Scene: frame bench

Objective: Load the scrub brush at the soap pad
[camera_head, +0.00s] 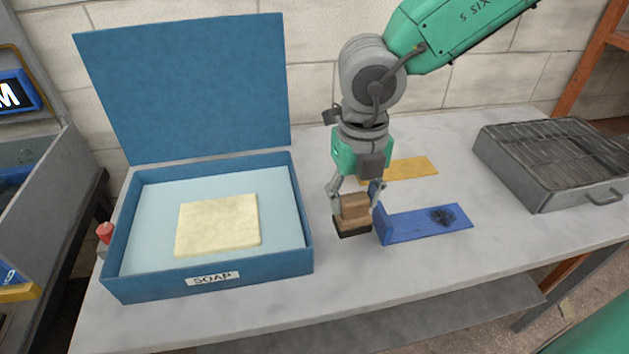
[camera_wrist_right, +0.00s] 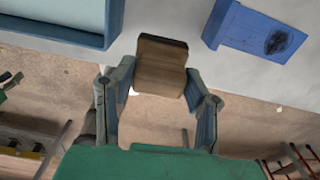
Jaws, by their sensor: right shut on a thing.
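The scrub brush (camera_head: 354,208) has a brown wooden block with a dark underside. My right gripper (camera_head: 355,196) is shut on the block, with a finger on each side. In the right wrist view the brush (camera_wrist_right: 161,66) shows between the two fingertips (camera_wrist_right: 156,82). The brush is just right of the soap box; I cannot tell whether it touches the bench. The soap pad (camera_head: 217,225) is a pale yellow slab lying flat in the open blue box (camera_head: 205,282) labelled SOAP. My left gripper is not in view.
A blue plate (camera_head: 410,226) with a dark smudge lies right of the brush, and a yellow plate (camera_head: 410,169) lies behind. A grill tray (camera_head: 555,160) stands at the right. The box lid (camera_head: 185,90) stands upright at the back. The bench front (camera_head: 360,285) is clear.

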